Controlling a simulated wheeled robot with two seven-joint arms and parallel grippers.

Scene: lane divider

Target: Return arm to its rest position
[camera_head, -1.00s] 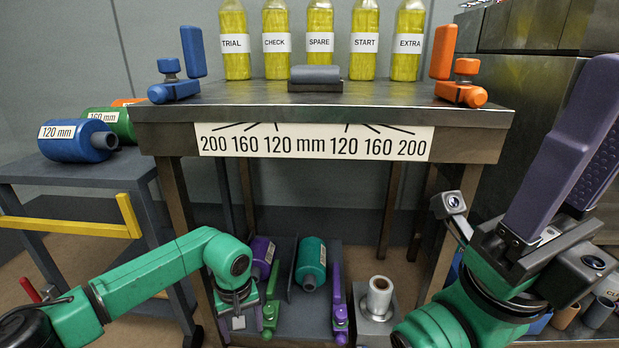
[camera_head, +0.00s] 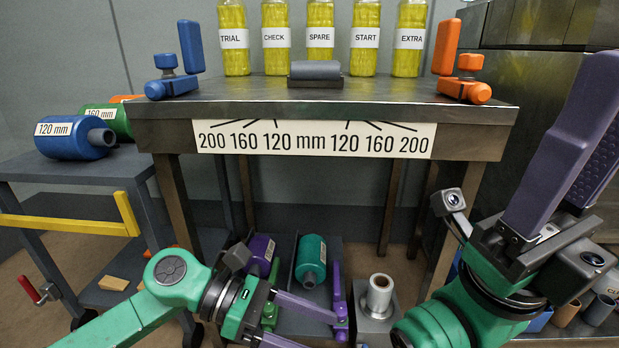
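My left arm comes in from the lower left. Its gripper (camera_head: 308,328) points right, low in front of the table, with its two purple fingers apart and nothing seen between them. The lower finger is partly cut off by the bottom edge. My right gripper (camera_head: 590,115) is at the right edge, its purple fingers pointing up and right. A gap and a ridged inner pad show between them, with nothing held; the tips run near or past the frame edge.
The table (camera_head: 325,98) carries labelled yellow bottles (camera_head: 320,50), a grey block (camera_head: 315,72), and blue (camera_head: 172,82) and orange (camera_head: 465,85) brackets. A side cart (camera_head: 75,168) holds rollers. Purple (camera_head: 262,252) and teal (camera_head: 310,258) rollers and a spool (camera_head: 379,293) sit below, near my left gripper.

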